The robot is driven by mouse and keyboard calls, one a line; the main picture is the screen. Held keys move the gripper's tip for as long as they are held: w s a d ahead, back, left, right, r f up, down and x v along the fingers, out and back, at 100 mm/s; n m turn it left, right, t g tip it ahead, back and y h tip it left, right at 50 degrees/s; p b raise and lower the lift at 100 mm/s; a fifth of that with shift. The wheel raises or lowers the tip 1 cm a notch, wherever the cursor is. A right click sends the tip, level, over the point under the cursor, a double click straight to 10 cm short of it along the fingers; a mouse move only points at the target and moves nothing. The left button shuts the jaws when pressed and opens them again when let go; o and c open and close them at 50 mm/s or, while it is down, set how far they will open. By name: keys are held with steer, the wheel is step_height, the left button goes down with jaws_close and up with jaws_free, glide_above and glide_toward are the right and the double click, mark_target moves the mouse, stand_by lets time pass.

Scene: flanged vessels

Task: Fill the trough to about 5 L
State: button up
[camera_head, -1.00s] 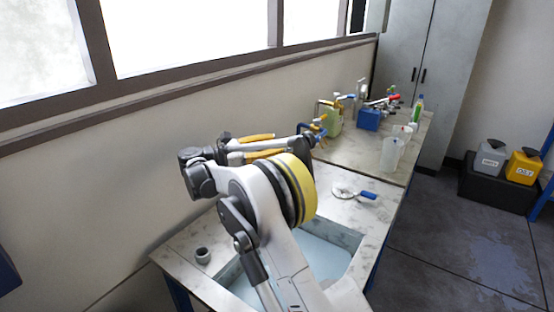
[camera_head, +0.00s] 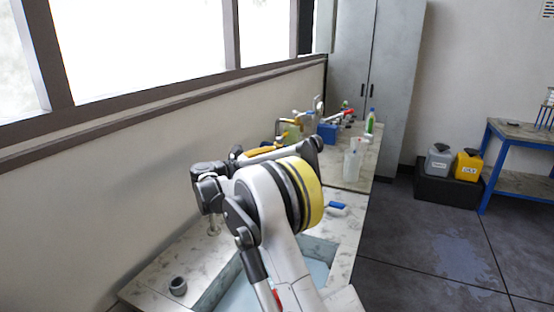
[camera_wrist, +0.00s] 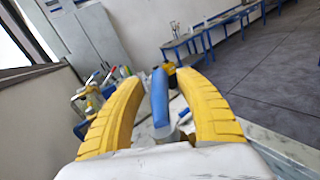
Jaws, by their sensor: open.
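The trough (camera_head: 320,249) is a basin set into the marbled counter in the head view, partly hidden by my arm. A pale blue surface that looks like water shows inside it; its level cannot be read. My gripper (camera_wrist: 163,100) has two yellow ribbed fingers, standing apart in the wrist view. A blue bar (camera_wrist: 160,98) shows between them; I cannot tell how far it lies from the fingers. In the head view the gripper is mostly hidden behind my arm. A blue handle (camera_head: 338,207) lies on the counter beyond the trough.
A small grey ring-like fitting (camera_head: 178,286) sits at the counter's near left. A clear beaker (camera_head: 353,165), a blue box (camera_head: 327,132) and a green bottle (camera_head: 370,121) stand at the far end. Grey (camera_head: 438,160) and yellow (camera_head: 467,165) canisters sit on a black box.

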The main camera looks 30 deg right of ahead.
jaws_close()
steer(key=shift+w+t, duration=0.1)
steer(key=shift+t, duration=0.2)
steer(key=shift+w+a+n+t+y, duration=0.25)
steer(key=shift+w+n+t+y, duration=0.3)
steer(key=shift+n+t, duration=0.65)
steer(key=shift+w+a+n+t+y, duration=0.2)
steer(key=shift+w+n+t+y, duration=0.6)
steer(key=shift+t, duration=0.75)
steer(key=shift+w+a+n+t+y, duration=0.25)
steer(key=shift+n+t+y, duration=0.2)
steer(key=shift+n+t, duration=0.85)
steer(key=shift+t, duration=0.25)
jaws_free()
